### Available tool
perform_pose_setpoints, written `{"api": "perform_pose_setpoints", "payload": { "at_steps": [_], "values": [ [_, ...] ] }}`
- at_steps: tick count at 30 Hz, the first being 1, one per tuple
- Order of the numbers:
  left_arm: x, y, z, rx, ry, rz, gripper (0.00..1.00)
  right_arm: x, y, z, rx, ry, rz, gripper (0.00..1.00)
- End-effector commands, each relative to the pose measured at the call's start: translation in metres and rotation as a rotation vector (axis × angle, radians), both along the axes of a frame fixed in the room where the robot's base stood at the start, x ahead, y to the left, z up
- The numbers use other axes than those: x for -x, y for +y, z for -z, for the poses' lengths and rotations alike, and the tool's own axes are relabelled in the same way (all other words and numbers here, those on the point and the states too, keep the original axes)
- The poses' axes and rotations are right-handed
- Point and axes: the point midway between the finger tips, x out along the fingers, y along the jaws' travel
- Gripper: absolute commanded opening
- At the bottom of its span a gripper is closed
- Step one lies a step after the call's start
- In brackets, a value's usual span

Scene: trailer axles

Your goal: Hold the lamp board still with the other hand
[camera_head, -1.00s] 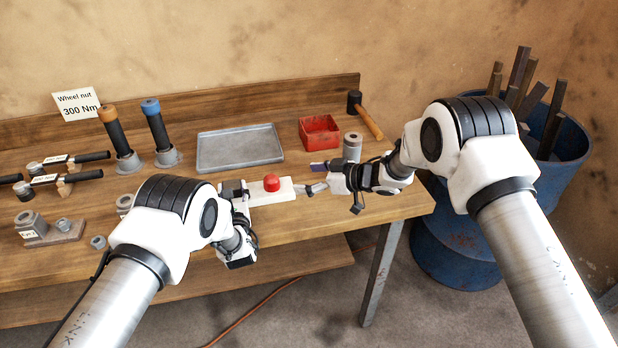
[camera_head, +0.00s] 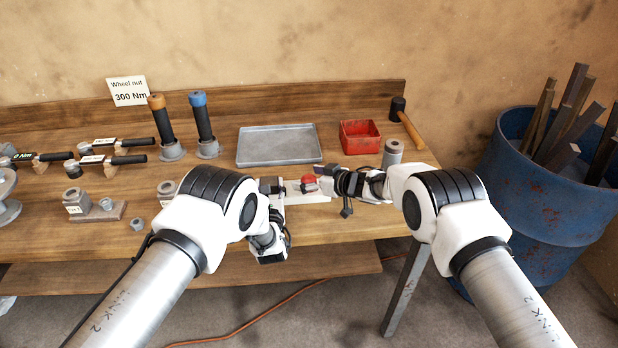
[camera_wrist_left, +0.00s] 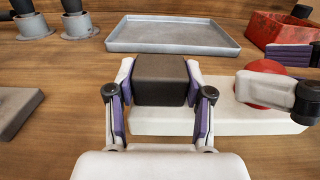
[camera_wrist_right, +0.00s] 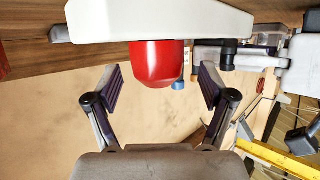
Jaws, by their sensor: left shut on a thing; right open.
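The lamp board (camera_head: 293,198) is a white slab lying on the workbench, with a red dome lamp (camera_head: 309,183) on top. A dark block (camera_wrist_left: 160,72) stands at its left end. My left gripper (camera_head: 271,187) is shut on that block, one finger on each side in the left wrist view. My right gripper (camera_head: 320,178) is open at the lamp from the right. In the right wrist view the red lamp (camera_wrist_right: 156,62) sits between and just beyond the spread fingertips; I cannot tell whether they touch it. My right gripper partly hides the board and lamp in the head view.
A grey tray (camera_head: 278,160) and a red bin (camera_head: 345,141) stand behind the board. A grey metal cylinder (camera_head: 392,153) and a mallet (camera_head: 398,108) are to the right. A blue barrel (camera_head: 520,205) stands beyond the bench's right end.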

Motion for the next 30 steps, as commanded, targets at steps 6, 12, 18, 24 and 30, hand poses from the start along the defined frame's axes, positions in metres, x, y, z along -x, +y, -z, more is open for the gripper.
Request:
{"api": "perform_pose_setpoints", "payload": {
  "at_steps": [6,12,18,24,30],
  "values": [
    [0.0019,-0.0001,0.0055,0.000,0.012,0.001,0.01,-0.0006,0.0006,0.0006,-0.001,-0.001,0.000,0.82],
    [0.0019,-0.0002,0.0054,0.000,0.011,0.001,0.01,-0.0005,0.0004,0.0006,-0.001,-0.001,0.000,0.18],
    [0.0018,-0.0004,0.0052,0.000,0.011,0.001,0.01,-0.0001,0.0008,0.0009,0.000,0.000,-0.001,0.46],
    [0.0017,-0.0006,0.0051,0.000,0.011,0.002,0.01,0.0002,0.0012,0.0012,0.000,0.000,-0.002,0.00],
    [0.0017,-0.0007,0.0050,0.000,0.011,0.002,0.01,0.0002,0.0011,0.0012,0.000,0.000,-0.002,0.63]
  ]
}}
